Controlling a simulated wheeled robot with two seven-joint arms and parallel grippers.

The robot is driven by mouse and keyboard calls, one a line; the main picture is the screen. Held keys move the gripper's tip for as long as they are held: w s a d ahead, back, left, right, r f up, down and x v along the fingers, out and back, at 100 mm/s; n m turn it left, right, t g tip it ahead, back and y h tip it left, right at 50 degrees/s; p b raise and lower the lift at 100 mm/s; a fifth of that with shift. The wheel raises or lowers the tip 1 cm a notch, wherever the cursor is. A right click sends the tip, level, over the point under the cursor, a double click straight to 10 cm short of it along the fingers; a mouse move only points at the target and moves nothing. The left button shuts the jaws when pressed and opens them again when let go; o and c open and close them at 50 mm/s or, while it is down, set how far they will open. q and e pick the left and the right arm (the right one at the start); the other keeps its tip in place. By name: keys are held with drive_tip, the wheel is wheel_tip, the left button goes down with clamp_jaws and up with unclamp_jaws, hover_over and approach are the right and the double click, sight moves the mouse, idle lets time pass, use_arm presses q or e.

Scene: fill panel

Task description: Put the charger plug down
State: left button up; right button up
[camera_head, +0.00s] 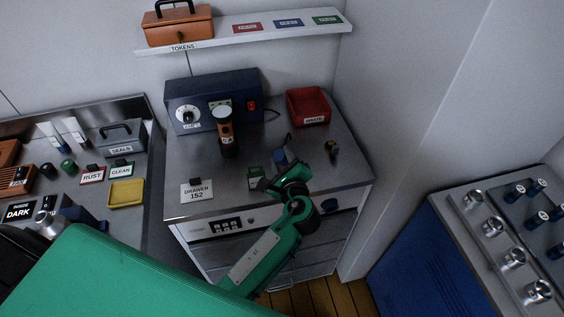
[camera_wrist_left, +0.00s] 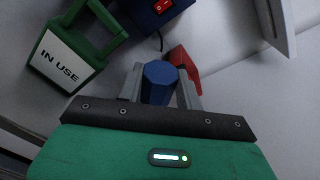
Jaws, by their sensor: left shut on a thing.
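The charger plug is a blue, faceted cylinder (camera_wrist_left: 158,82) between the two grey fingers of my left gripper (camera_wrist_left: 160,92) in the wrist view. The fingers are shut on it. In the head view my left gripper (camera_head: 279,166) is over the front part of the steel cabinet top, and the blue plug (camera_head: 280,156) shows at its tip. I cannot tell whether the plug touches the surface. The blue charger box (camera_head: 214,98) with a dial and red switch stands behind. My right gripper is not in view.
A green IN USE tag (camera_wrist_left: 68,55) is close to the left gripper. An orange-and-black torch (camera_head: 227,138) stands upright in front of the charger. A red tray (camera_head: 308,105) is at the back right, with a small brass-coloured item (camera_head: 331,149) ahead of it. A DRAWER 152 card (camera_head: 197,190) is at front left.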

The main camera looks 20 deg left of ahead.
use_arm(q)
drive_tip(key=shift+f, duration=0.8)
drive_tip(key=shift+f, duration=0.15)
drive_tip(key=o, duration=1.1)
